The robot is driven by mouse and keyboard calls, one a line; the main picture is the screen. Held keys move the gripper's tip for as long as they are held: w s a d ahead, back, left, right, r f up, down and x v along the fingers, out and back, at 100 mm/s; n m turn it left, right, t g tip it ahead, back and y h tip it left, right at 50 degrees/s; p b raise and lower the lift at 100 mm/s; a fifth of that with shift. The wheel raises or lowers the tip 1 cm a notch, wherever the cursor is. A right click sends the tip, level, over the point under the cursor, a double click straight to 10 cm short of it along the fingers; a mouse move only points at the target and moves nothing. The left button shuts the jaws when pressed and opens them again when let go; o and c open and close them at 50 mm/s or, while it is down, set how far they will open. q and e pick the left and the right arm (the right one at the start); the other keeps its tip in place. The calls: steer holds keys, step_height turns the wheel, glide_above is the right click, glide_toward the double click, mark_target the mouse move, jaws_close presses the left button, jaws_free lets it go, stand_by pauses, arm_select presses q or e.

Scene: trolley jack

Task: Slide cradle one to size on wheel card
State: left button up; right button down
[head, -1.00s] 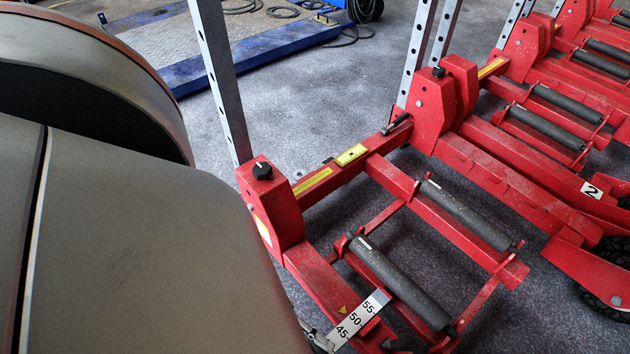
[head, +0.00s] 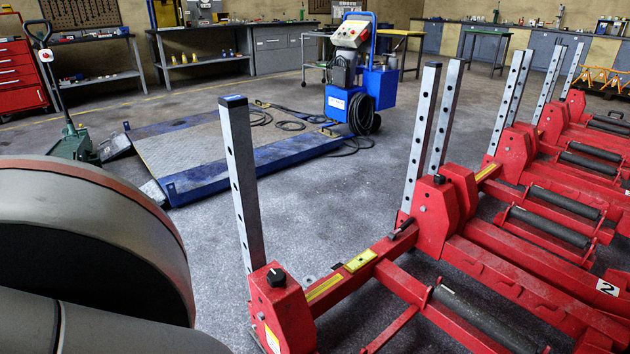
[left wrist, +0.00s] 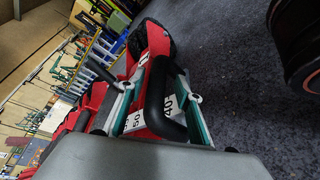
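Cradle one is the nearest red cradle (head: 333,287) in the head view, with a black knob (head: 276,277) on its post and a dark roller (head: 475,318). Its near roller and scale lie below the picture. My right gripper is out of view. I cannot make out a wheel card.
More red cradles stand to the right, one marked 2 (head: 607,288), with upright perforated posts (head: 241,180). A blue-edged platform (head: 190,160) and a blue machine (head: 350,85) stand behind. Grey floor (head: 300,200) is clear between them.

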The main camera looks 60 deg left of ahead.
arm_select(q)
steer(key=v, duration=1.2)
stand_by(0.4)
